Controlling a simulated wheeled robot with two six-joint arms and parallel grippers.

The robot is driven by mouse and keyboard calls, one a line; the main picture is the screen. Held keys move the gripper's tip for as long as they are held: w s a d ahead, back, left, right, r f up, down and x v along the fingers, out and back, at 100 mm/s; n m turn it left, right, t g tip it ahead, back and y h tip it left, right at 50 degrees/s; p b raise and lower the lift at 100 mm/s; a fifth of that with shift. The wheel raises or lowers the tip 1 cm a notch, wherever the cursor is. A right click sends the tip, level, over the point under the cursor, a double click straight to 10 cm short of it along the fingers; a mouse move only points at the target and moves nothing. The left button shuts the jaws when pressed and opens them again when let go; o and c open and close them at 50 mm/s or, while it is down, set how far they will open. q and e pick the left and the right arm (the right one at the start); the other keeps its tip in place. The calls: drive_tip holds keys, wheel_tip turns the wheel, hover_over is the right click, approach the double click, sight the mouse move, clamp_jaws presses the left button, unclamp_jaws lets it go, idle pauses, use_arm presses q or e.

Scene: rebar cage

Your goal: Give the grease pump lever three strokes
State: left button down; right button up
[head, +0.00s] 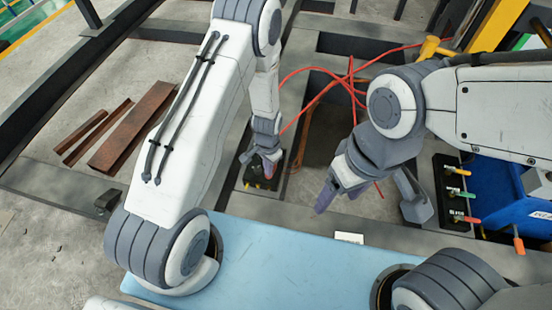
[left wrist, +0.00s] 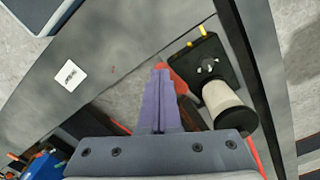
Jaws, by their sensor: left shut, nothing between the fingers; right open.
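The grease pump shows in the left wrist view as a black base plate (left wrist: 205,62) with a pale cylinder (left wrist: 222,98) and small yellow parts. A red piece (left wrist: 178,80), perhaps the lever's end, lies right by my fingertips; I cannot tell if they touch. In the head view the pump's dark base (head: 255,184) is mostly hidden behind my left gripper (head: 268,170). My left gripper is shut and empty, its purple fingers (left wrist: 160,78) pressed together. My right gripper (head: 338,194) is open and empty, right of the pump, above the frame opening.
Red hoses (head: 350,80) cross the frame opening behind the grippers. A black panel with coloured levers (head: 455,195) and a blue bin (head: 490,190) stand at the right. Rusty bars (head: 130,130) lie at left. A light blue surface (head: 290,265) is in front.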

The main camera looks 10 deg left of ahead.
use_arm(q)
drive_tip(key=shift+s+f+b, duration=0.35)
drive_tip(key=shift+s+f, duration=0.05)
drive_tip(key=shift+f, duration=0.25)
drive_tip(key=shift+s+f+b, duration=0.35)
drive_tip(key=shift+f+b, duration=0.1)
drive_tip(key=shift+b, duration=0.15)
drive_tip(key=shift+s+f+b, duration=0.4)
drive_tip(key=shift+f+b, duration=0.2)
drive_tip(key=shift+b, duration=0.25)
